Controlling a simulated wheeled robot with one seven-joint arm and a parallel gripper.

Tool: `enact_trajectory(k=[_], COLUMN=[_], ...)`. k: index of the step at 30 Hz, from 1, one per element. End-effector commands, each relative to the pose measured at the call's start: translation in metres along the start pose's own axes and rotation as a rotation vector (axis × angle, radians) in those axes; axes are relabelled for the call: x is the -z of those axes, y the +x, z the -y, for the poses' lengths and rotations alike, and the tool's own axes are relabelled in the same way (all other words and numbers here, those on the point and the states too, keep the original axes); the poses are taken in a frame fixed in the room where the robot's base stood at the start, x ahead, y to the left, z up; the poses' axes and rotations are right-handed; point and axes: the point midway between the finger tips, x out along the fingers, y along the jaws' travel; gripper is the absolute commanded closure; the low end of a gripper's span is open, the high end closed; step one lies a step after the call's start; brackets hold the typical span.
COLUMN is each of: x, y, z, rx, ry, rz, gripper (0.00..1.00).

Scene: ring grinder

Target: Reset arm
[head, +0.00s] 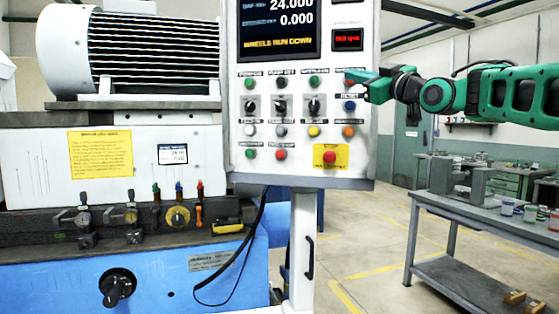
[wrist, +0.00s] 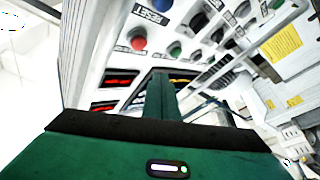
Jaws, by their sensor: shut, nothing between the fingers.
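My green gripper (head: 357,84) reaches in from the right at the upper right of the grey control panel (head: 232,150). It is shut and empty, and its tips are at or just in front of the panel face near the top button row. I cannot tell whether they touch it. The panel screen reads "WHEELS RUN DOWN", and a small red display (head: 347,38) is lit above the gripper.
A red emergency button (head: 330,157) on a yellow plate sits low on the panel. The blue and white grinder (head: 60,285) with its motor (head: 130,50) stands at the left. A workbench (head: 440,205) with several jars is at the right. Open floor lies between.

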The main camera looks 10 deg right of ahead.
Motion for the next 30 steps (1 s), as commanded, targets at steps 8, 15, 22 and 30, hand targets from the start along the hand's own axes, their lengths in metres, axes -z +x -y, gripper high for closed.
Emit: enact_trajectory(k=[8, 15, 22, 30], x=[-0.082, -0.203, -0.286, -0.337], y=[-0.035, -0.127, -0.242, -0.396], z=[0.014, 0.052, 0.103, 0.175], rx=[-0.011, -0.047, -0.103, -0.198], ry=[0.101, 0.290, 0.473, 0.685], rz=[0.258, 0.680, 1.055, 1.481], gripper=[1.00, 1.00, 1.00, 1.00])
